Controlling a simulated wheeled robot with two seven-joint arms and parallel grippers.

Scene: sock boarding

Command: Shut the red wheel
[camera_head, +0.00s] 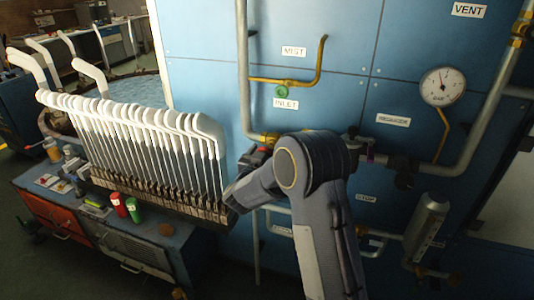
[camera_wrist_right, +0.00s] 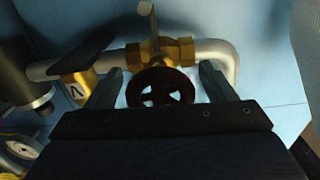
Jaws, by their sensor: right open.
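The red wheel is a small dark-red spoked handwheel (camera_wrist_right: 137,86) on a brass valve (camera_wrist_right: 178,52) in the right wrist view. My right gripper (camera_wrist_right: 158,82) is open, with one finger to the left of the wheel and one to the right. Gaps show between the fingers and the rim, and I see no contact. The lower part of the wheel is close to the dark gripper body. In the head view my right arm covers much of the valve area, and the wheel is not clear there. My left gripper is not in view.
A pale pipe (camera_wrist_right: 215,58) runs from the valve along the blue panel (camera_head: 205,60). In the head view, a rack of white sock forms (camera_head: 150,125) stands left of my arm. A gauge (camera_head: 442,86) is at right.

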